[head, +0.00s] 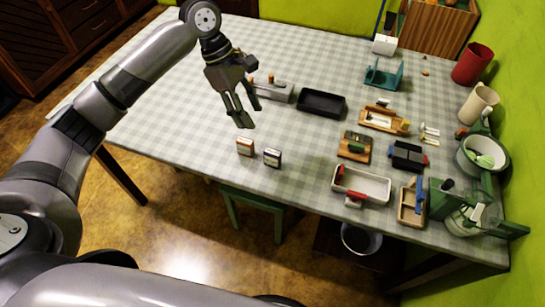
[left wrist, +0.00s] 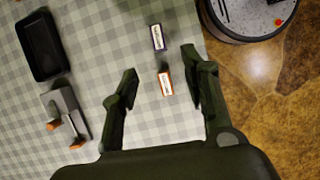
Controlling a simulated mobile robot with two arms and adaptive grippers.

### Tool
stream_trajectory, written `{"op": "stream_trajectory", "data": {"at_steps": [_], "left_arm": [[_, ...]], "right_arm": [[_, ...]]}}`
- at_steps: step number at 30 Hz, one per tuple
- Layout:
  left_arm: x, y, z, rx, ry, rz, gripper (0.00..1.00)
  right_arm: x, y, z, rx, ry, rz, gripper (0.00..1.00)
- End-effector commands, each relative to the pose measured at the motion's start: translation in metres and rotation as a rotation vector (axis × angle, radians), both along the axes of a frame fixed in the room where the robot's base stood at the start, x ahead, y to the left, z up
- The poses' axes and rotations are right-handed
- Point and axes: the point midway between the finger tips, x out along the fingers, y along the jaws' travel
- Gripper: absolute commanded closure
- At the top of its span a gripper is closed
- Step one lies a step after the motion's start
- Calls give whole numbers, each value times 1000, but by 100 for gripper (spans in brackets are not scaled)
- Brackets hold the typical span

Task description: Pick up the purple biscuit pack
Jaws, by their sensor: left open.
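The purple biscuit pack (head: 272,157) is a small dark box with a white label near the front edge of the checked table. In the left wrist view the purple pack (left wrist: 157,38) lies ahead of the fingertips. An orange biscuit pack (head: 245,147) stands just left of it. In the wrist view this orange pack (left wrist: 165,82) shows between the fingers. My left gripper (head: 241,117) is open and empty, above the table and behind the packs in the head view; its spread fingers also show in the wrist view (left wrist: 158,64). My right gripper is not in view.
A black tray (head: 321,102) and a grey holder with orange-tipped parts (head: 271,90) stand behind the packs. Several wooden and coloured items crowd the table's right side, including a white tray (head: 361,185). The checked tabletop (head: 170,125) is clear to the left.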

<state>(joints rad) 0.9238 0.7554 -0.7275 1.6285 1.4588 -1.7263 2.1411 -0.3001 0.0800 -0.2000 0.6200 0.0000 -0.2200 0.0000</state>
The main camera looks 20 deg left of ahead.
Motion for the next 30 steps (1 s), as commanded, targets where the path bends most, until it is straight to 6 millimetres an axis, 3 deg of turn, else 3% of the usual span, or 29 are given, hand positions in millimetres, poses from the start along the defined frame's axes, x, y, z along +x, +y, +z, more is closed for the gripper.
{"op": "stream_trajectory", "data": {"at_steps": [12, 23, 30], "left_arm": [[-5, -34, -82, -1, 3, -4, 58], [-5, -46, -114, 0, 0, -4, 58], [-3, -56, -147, 0, 0, -4, 58]], "right_arm": [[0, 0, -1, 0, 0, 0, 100], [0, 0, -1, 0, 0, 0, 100], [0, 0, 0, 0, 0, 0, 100]]}}
